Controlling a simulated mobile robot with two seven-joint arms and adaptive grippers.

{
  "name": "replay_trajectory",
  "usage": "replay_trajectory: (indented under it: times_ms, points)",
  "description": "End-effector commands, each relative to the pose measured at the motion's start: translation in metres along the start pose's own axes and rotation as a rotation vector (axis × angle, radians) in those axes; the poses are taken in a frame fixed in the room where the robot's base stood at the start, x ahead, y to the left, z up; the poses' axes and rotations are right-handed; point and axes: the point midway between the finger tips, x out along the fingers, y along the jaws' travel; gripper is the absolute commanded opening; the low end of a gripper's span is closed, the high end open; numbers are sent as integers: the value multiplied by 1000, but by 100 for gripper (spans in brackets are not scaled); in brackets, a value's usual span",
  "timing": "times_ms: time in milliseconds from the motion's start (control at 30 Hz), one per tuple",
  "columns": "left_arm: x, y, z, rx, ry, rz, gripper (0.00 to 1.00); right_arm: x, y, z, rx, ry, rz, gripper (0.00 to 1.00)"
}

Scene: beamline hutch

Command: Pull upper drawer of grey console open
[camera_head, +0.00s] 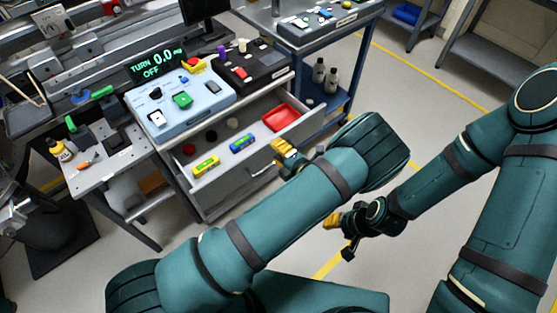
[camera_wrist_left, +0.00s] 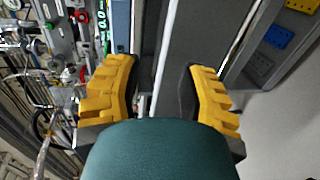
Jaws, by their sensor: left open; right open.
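The grey console (camera_head: 200,203) stands left of centre in the head view, and its upper drawer (camera_head: 232,174) is pulled out, with the inside showing. A red tray (camera_head: 281,118), a blue-green block (camera_head: 242,143), a yellow-green block (camera_head: 206,167) and dark and red round pieces lie in it. A pale bar handle (camera_head: 263,170) shows on the drawer front, partly near my gripper. My left gripper (camera_head: 288,160) is open by the drawer's front; contact is unclear. In the left wrist view its yellow fingers (camera_wrist_left: 160,95) are apart, with a grey panel beyond. My right gripper (camera_head: 340,225) is open and empty, low over the floor.
A light blue control box (camera_head: 181,100) and a black box (camera_head: 240,70) stand on the console top. A side table (camera_head: 98,170) with tools stands left. A blue-framed cart (camera_head: 332,52) with bottles stands behind.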

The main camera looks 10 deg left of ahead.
Motion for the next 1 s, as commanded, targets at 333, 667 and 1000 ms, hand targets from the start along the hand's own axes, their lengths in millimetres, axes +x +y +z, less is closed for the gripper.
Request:
replay_trajectory:
  times_ms: [333,667,1000]
  points:
    - [-6,26,-1,3,0,-3,41,0,0,0,0,0,0,47]
    - [-6,25,-1,3,0,-4,41,0,0,0,0,0,0,47]
    - [3,-1,-43,-142,158,-151,41,0,0,0,0,0,0,47]
